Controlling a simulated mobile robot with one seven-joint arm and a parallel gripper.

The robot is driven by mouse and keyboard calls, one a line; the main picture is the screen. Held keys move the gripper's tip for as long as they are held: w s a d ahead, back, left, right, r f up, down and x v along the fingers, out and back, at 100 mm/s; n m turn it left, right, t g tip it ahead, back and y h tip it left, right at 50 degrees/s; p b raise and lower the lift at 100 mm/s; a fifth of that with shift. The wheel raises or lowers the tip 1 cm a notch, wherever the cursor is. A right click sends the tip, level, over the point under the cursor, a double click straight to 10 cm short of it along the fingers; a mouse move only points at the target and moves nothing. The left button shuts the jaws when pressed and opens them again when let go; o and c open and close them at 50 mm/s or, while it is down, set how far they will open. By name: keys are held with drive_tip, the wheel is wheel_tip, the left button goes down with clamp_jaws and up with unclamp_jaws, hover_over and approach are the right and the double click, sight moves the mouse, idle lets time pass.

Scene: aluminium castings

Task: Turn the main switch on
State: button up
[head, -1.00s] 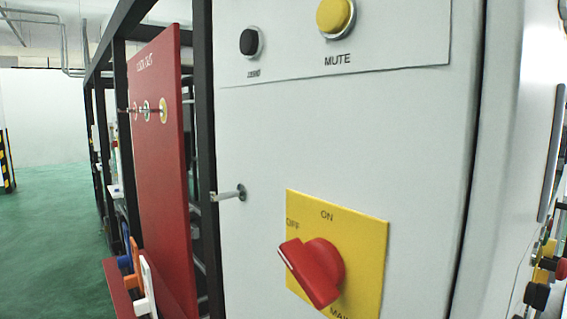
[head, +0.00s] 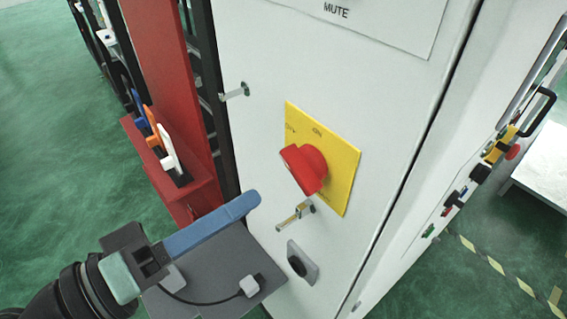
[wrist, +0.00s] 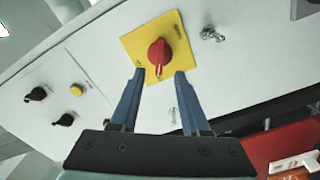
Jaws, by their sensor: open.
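The main switch is a red rotary knob (head: 306,168) on a yellow plate (head: 340,174) marked OFF and ON, on the white cabinet door. The knob's raised grip has its upper left end near the OFF mark. My gripper (head: 250,203) is at the lower left of the knob in the head view, apart from it; one blue finger shows clearly and the other is hard to make out. In the wrist view my gripper (wrist: 160,73) is open and empty. Its two blue fingers point at the red knob (wrist: 160,53), which appears between and beyond the tips.
A metal latch (head: 236,92) sticks out left of the plate, and a small brass-coloured handle (head: 297,214) and a grey fitting (head: 302,262) sit below it. A red lockout board (head: 170,70) with a tray of tags (head: 168,150) stands left. Green floor is open farther left.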

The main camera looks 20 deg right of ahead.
sight(294, 175)
drive_tip(key=p+x, duration=0.2)
drive_tip(key=x, duration=0.5)
drive_tip(key=shift+d, duration=0.1)
clamp_jaws()
